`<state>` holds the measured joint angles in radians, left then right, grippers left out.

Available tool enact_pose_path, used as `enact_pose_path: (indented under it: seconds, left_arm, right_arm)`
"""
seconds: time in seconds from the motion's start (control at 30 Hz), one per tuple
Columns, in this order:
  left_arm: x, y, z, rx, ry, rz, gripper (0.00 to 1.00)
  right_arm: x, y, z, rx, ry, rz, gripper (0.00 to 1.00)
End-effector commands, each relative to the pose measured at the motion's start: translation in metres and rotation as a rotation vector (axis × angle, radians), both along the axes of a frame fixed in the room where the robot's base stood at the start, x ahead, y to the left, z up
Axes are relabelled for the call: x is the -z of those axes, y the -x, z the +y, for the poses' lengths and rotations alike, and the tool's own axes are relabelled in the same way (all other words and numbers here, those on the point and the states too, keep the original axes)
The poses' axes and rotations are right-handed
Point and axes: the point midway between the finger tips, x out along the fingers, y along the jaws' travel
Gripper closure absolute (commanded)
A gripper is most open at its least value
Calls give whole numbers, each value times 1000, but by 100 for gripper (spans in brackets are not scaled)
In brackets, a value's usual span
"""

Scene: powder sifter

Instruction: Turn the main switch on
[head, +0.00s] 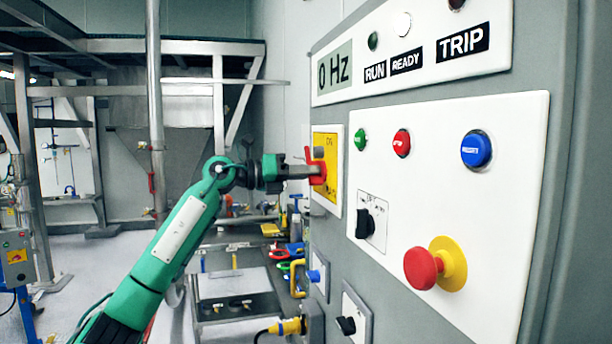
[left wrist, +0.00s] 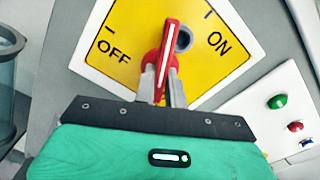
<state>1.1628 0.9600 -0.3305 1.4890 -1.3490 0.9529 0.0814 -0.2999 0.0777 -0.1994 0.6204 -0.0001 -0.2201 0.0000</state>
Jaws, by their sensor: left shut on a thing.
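The main switch is a red rotary handle (head: 316,172) on a yellow plate (head: 327,198) with a white rim, on the grey cabinet's front. My left gripper (head: 308,171) reaches it from the left and is shut on the handle. In the left wrist view the handle (left wrist: 166,60) stands out between the two fingers (left wrist: 162,92). It points up the picture, between the OFF and ON labels on the yellow plate (left wrist: 130,25). A grey round part sits beside the handle. My right gripper is in neither view.
Right of the switch, a white panel (head: 500,200) carries green, red and blue buttons, a black selector (head: 366,222) and a red emergency knob (head: 422,268) on yellow. The display (head: 335,68) reads 0 Hz. A bench with tools (head: 240,290) stands below left.

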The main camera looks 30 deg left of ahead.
Motion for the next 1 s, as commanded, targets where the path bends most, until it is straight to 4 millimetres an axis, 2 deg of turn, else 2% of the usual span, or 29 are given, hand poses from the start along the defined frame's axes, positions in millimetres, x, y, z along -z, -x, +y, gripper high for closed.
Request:
enact_pose_path:
  seconds: [0.5, 1.0]
  left_arm:
    - [2, 0, -1, 1, -308, -260, 100]
    - [2, 0, -1, 3, -401, -338, 100]
  right_arm:
    - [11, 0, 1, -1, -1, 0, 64]
    - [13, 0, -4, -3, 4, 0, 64]
